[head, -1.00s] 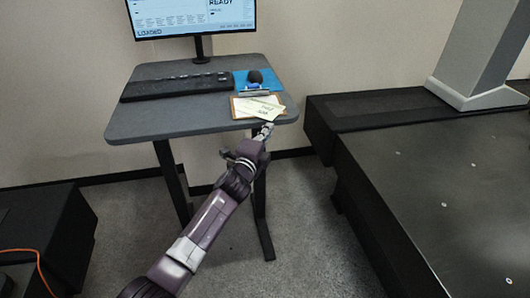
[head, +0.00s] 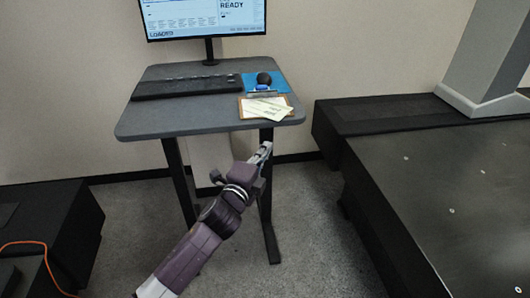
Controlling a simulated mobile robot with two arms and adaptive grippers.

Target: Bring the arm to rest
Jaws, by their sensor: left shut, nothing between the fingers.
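My left arm comes in from the bottom left, purple and black. Its gripper (head: 264,150) is shut and empty, just in front of and below the front edge of the desk (head: 160,122). It is apart from the clipboard (head: 243,108), which lies at the desk's right front corner with pale paper slips (head: 266,107) on it. My right gripper does not show.
A monitor (head: 206,15) reading "READY" and "LOADED", a black keyboard (head: 185,87) and a dark round device on a blue mat (head: 280,81) are on the desk. A large dark machine table (head: 450,200) stands right, a black box (head: 50,225) left. Carpet (head: 315,240) lies clear between.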

